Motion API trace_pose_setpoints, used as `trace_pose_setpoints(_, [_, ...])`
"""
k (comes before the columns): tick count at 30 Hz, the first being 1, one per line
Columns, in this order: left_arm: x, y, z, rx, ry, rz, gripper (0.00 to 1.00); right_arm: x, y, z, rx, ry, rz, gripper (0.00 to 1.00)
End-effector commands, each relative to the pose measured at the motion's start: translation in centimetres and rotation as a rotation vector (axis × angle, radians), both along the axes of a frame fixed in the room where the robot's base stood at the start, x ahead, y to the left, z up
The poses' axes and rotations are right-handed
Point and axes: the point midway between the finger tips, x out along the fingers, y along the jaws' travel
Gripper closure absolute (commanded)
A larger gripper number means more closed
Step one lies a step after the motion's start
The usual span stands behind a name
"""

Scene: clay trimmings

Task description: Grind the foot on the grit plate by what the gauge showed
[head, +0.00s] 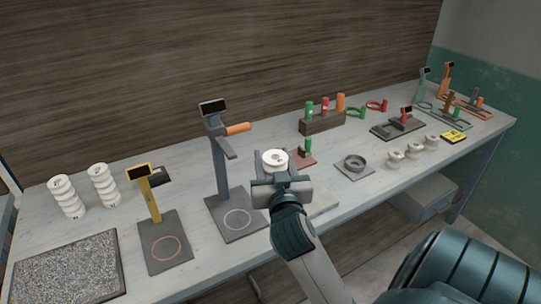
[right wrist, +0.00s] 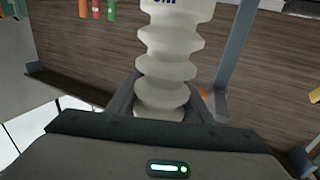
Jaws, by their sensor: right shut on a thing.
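My right gripper (head: 275,186) is shut on a white ribbed ceramic piece (head: 273,158), held up near the table's front edge, right of the grey gauge. In the right wrist view the piece (right wrist: 163,65) stands between the right jaws (right wrist: 160,108), with dark blue lettering near the top of the frame. The grit plate (head: 65,268), speckled grey in a dark frame, lies at the table's front left, well away from the gripper. A tall grey gauge (head: 221,155) has an orange handle; a yellow gauge (head: 150,195) stands left of it. Their small screens show no readable value. My left gripper is out of view.
Two white ribbed pieces (head: 103,186) stand at the back left. A wooden block (head: 322,122) holds green, red and orange items.

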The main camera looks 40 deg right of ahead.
Motion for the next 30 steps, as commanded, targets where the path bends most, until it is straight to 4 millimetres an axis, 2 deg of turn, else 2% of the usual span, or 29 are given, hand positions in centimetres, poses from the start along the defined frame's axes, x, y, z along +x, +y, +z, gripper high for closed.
trace_pose_setpoints(5, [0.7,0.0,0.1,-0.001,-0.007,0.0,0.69,0.0,3.8,-1.8,0.003,0.002,0.104,0.94])
trace_pose_setpoints(11, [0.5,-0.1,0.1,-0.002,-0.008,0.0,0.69,-0.8,10.7,-4.8,0.003,0.003,0.284,0.94])
trace_pose_setpoints(18, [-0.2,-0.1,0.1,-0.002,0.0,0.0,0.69,-3.4,18.9,-7.6,0.004,-0.001,0.49,0.94])
trace_pose_setpoints(21, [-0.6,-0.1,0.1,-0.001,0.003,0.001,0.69,-4.5,21.2,-8.1,0.002,-0.001,0.545,0.94])
trace_pose_setpoints(24, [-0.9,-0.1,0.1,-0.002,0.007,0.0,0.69,-5.1,22.6,-8.4,0.001,-0.003,0.579,0.94])
trace_pose_setpoints(30, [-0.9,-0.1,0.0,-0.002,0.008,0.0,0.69,-5.5,23.4,-8.5,0.0,-0.004,0.598,0.94])
